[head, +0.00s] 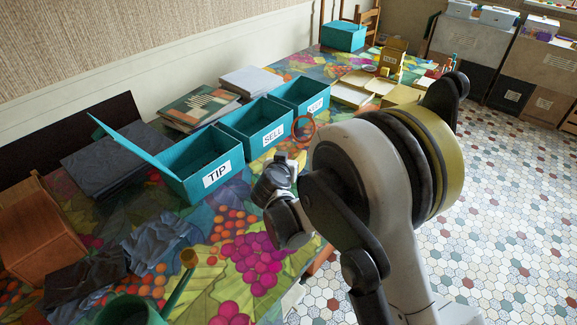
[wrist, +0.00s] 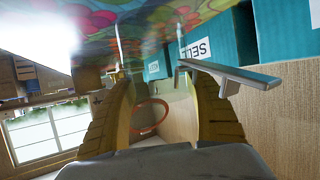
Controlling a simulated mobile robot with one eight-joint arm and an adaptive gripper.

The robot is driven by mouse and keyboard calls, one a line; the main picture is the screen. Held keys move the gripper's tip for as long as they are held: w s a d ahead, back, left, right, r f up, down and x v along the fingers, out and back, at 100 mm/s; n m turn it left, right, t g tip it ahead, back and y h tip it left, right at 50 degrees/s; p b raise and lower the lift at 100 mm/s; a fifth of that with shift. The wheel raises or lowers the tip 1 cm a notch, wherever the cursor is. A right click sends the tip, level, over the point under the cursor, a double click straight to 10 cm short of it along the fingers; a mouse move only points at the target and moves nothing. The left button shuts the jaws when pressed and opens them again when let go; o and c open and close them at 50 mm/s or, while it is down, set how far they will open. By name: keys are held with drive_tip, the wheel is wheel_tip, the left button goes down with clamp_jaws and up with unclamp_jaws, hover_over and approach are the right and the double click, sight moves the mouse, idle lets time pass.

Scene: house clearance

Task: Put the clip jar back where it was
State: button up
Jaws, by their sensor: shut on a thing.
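The clip jar is clear glass with an orange sealing ring (wrist: 148,116), seen between my gripper's yellow fingers in the wrist view. My gripper (wrist: 165,88) is shut on it. In the head view the jar's orange ring (head: 303,127) shows in front of the teal box with the rightmost label, just right of the SELL box (head: 248,142). The clear glass is hard to make out, and my arm hides most of the gripper there. I cannot tell whether the jar touches the table.
A teal TIP box (head: 190,178) with a raised flap stands left of SELL; the third teal box (head: 296,92) stands right. Books (head: 198,106) lie behind them. Dark cloth (head: 155,242) and a green watering can (head: 135,309) are at the front. Cardboard trays (head: 352,92) stand farther back.

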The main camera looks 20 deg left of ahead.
wheel_tip(320, 180, down, 4)
drive_tip(key=shift+r+b, duration=0.15)
drive_tip(key=shift+b, duration=0.7)
drive_tip(key=shift+r, duration=0.2)
drive_tip(key=o, duration=1.2)
drive_tip(key=shift+f, duration=0.15)
drive_tip(key=shift+c, duration=0.2)
